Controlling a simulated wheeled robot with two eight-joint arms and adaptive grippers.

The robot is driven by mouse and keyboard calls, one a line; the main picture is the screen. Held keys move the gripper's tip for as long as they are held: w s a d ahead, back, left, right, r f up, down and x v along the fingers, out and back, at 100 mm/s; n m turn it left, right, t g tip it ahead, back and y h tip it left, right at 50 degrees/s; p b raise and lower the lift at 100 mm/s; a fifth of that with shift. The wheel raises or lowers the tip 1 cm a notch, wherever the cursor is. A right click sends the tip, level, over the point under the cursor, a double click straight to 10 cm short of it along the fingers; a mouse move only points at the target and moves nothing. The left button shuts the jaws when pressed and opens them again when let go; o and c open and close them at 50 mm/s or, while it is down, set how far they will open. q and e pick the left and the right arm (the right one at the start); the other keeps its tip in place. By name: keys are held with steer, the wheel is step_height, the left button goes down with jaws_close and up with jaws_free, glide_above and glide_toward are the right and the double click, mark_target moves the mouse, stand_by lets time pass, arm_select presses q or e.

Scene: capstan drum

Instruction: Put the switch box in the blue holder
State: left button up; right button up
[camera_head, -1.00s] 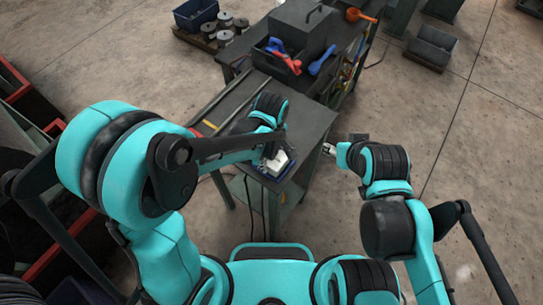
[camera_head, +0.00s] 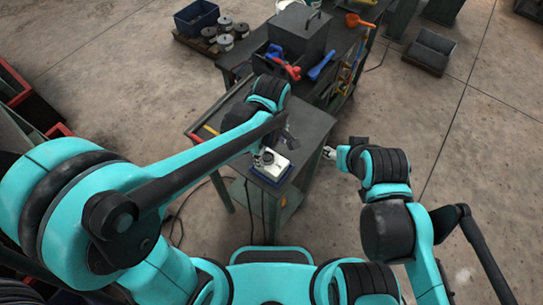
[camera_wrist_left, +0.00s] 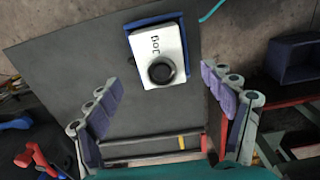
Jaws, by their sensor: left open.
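The switch box (camera_head: 270,161) is a white box with a round dark knob, on the near end of the dark workbench. It also shows in the left wrist view (camera_wrist_left: 154,46). The blue holder (camera_head: 270,180) shows around its edges, and the box sits in it; I cannot tell if it is fully down. The holder's blue rim also shows in the left wrist view (camera_wrist_left: 153,20). My left gripper (camera_head: 287,139) is open and empty, its fingers (camera_wrist_left: 165,108) apart and clear of the box. My right gripper (camera_head: 329,152) is off the bench's right side; its jaws are unclear.
The bench top (camera_head: 312,130) is mostly bare near the holder. Farther back stand a grey toolbox (camera_head: 298,32), a blue tool (camera_head: 322,64) and an orange scoop (camera_head: 359,21).

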mark_target(271, 162)
arm_select(q)
steer(key=s+a+r+m+t, duration=0.2)
steer(key=a+r+m+t, duration=0.1)
steer(key=a, duration=0.6)
steer(key=s+a+r+m+t, duration=0.3)
steer(key=a+r+m+t, duration=0.1)
steer(key=a+r+m, duration=0.2)
steer(key=a+m, duration=0.1)
steer(key=a, duration=0.1)
steer(key=shift+a+r+m, duration=0.2)
steer(key=shift+a+m, duration=0.2)
steer(key=shift+s, duration=0.1)
